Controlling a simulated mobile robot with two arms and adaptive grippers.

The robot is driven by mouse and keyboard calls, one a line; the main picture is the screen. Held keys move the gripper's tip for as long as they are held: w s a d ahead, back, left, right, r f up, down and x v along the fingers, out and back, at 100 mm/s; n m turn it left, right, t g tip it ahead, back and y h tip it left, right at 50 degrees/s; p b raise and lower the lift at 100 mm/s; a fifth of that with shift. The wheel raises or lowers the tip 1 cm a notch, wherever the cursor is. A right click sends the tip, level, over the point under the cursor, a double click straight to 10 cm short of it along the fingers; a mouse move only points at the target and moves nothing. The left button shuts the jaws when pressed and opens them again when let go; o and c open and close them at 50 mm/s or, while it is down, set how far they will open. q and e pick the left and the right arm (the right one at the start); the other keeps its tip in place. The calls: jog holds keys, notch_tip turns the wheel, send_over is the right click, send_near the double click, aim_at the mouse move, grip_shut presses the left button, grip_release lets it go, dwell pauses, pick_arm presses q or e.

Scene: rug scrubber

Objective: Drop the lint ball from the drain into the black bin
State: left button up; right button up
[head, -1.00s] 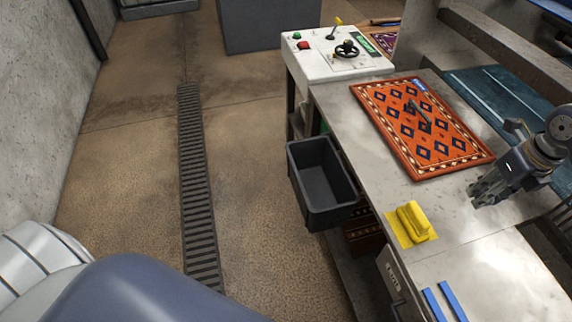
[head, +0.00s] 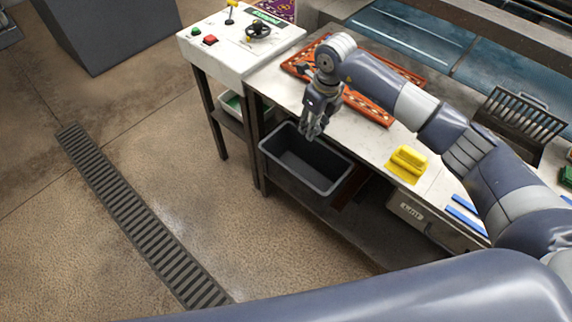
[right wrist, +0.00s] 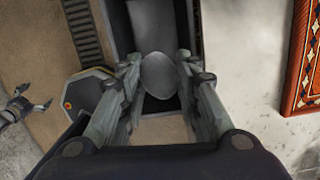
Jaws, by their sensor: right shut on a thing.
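The grey, roundish lint ball (right wrist: 159,75) sits between the fingers of my right gripper (right wrist: 161,82) in the right wrist view. The gripper is shut on it. In the head view my right gripper (head: 314,132) points down over the back part of the black bin (head: 288,173); the ball cannot be made out there. My left gripper (right wrist: 35,100) shows at the left edge of the wrist view, fingers apart and empty. The slotted floor drain (head: 140,220) lies left of the table.
The metal worktable (head: 378,142) holds a red patterned rug (head: 372,106), a yellow scrubber (head: 408,160) on a yellow cloth, and blue strips (head: 462,218). A white control box (head: 235,50) with a lever stands at its left end. Open floor lies around the drain.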

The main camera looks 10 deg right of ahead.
jog(key=shift+d+f+b, duration=0.2)
jog(key=shift+f+b, duration=0.1)
jog(key=shift+f, duration=0.3)
jog(key=shift+d+f+b, duration=0.2)
jog(key=shift+f+b, duration=0.1)
jog(key=shift+f, duration=0.25)
notch_tip(320, 180, down, 4)
jog(key=shift+a+r+b, duration=0.15)
jog(key=shift+b, duration=0.8)
jog(key=o, duration=0.8)
pick_arm(q)
jog(key=d+f, duration=0.2)
jog(key=f, duration=0.1)
jog(key=shift+d, duration=0.1)
pick_arm(e)
jog(key=r, duration=0.4)
jog(key=s+r, duration=0.1)
jog(key=r, duration=0.3)
jog(key=d+r, duration=0.1)
jog(key=r, duration=0.3)
jog(key=shift+s, duration=0.3)
